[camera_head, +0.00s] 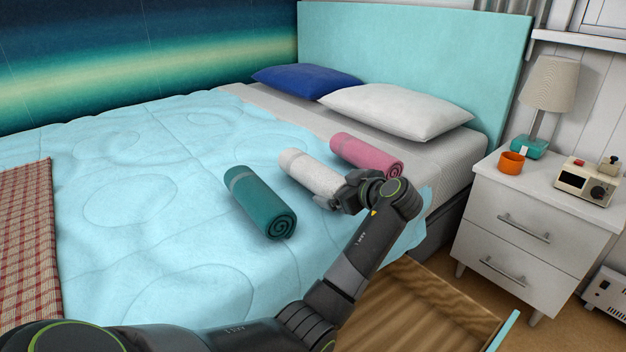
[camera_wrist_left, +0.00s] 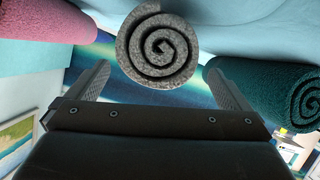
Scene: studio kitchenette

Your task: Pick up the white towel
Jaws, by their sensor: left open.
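The white towel (camera_head: 309,172) is a speckled whitish roll on the light blue bed cover, between a teal roll and a pink roll. My left gripper (camera_head: 342,192) is at the near end of the white towel in the head view and hides that end. In the left wrist view the towel's spiral end (camera_wrist_left: 158,48) looks grey and sits ahead of and between the two spread fingers of my left gripper (camera_wrist_left: 162,85). The gripper is open. I cannot tell whether the fingers reach past the towel's end. My right gripper is not in view.
The teal rolled towel (camera_head: 258,203) lies to the left and the pink rolled towel (camera_head: 366,155) to the right, both close by. White (camera_head: 396,110) and blue (camera_head: 307,79) pillows lie at the headboard. A nightstand (camera_head: 530,235) with orange cup (camera_head: 511,162) stands right.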

